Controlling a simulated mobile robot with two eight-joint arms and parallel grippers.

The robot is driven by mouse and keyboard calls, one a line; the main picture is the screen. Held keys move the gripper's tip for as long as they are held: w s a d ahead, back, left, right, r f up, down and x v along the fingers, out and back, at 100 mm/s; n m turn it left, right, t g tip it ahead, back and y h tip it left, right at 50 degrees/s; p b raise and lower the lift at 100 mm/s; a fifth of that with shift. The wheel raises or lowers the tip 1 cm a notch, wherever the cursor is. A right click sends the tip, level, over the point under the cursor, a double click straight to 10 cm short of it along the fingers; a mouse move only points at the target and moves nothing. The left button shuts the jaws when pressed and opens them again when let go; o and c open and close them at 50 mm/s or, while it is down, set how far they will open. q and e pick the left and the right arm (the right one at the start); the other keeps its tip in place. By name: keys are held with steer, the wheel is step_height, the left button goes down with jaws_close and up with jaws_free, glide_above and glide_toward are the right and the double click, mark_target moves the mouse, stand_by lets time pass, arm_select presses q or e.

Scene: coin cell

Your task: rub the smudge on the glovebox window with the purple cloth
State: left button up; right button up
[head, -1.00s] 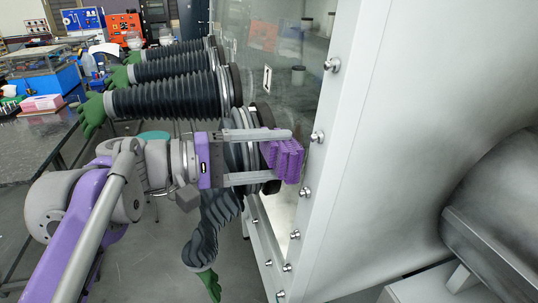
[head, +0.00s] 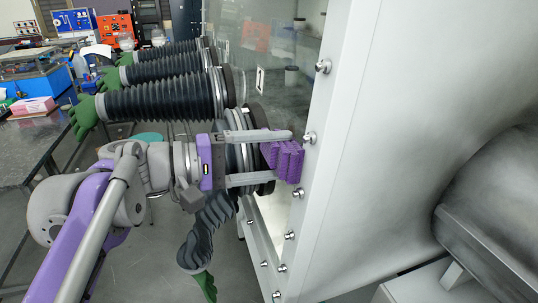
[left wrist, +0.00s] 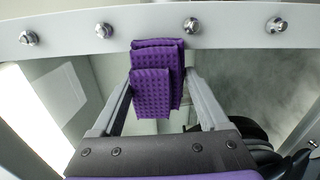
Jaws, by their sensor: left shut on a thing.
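My left gripper (head: 285,156) is shut on the purple cloth (head: 288,161), a folded, dimpled pad. The cloth also shows between the two fingers in the left wrist view (left wrist: 155,92). The gripper holds it in front of the glovebox window (head: 292,85), near the window's right frame. I cannot tell whether the cloth touches the glass. In the left wrist view, greyish mottling shows on the window (left wrist: 262,80) to the right of the cloth; I cannot tell whether this is the smudge. My right gripper is not in view.
Black ribbed glove sleeves (head: 160,103) with green gloves stick out from the glovebox left of the window. The white window frame (head: 335,130) carries several protruding bolts. A cluttered bench (head: 25,140) is at the far left.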

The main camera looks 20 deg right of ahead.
arm_select(q)
steer(key=shift+d, duration=0.35)
